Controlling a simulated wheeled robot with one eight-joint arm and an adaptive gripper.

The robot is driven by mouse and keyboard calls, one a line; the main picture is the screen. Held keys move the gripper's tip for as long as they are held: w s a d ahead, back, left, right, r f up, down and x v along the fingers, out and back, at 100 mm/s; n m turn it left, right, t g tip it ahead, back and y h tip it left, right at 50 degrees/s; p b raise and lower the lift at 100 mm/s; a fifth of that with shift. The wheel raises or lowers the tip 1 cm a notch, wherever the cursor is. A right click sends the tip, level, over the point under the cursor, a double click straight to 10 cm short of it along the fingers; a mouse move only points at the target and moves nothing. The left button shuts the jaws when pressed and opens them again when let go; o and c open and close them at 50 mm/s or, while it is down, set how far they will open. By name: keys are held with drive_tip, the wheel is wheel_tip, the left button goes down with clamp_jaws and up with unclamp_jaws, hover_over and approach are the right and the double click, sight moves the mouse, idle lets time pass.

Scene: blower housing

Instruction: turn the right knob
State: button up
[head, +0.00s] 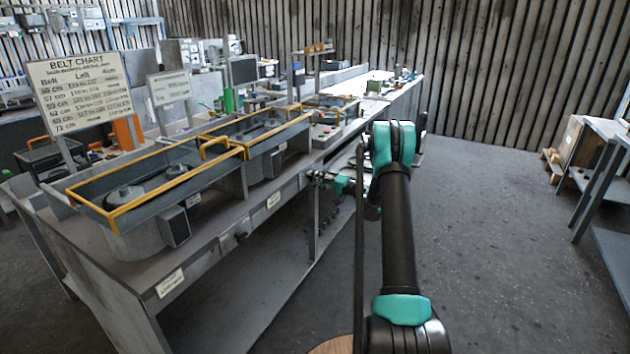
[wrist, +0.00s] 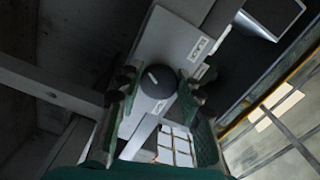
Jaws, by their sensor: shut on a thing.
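The right knob (wrist: 158,82) shows in the wrist view as a dark round knob with a pale mark, on the grey front rail (wrist: 172,38) of the bench. My gripper (wrist: 156,87) has its two fingers on either side of the knob and is shut on it. In the head view my gripper (head: 323,179) is at the bench's front edge, towards its far part, and hides the right knob. Another dark knob (head: 240,236) is on the same front edge, nearer and to the left.
Two blower housings with orange-rimmed lids (head: 150,195) (head: 262,133) stand on the bench (head: 205,240). A belt chart board (head: 82,92) stands behind. Open floor (head: 500,200) lies to the right. A side table (head: 608,150) stands at the far right.

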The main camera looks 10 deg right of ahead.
drive_tip(key=shift+s+f, duration=0.1)
drive_tip(key=o, duration=1.2)
drive_tip(key=shift+c, duration=0.2)
drive_tip(key=v, duration=1.2)
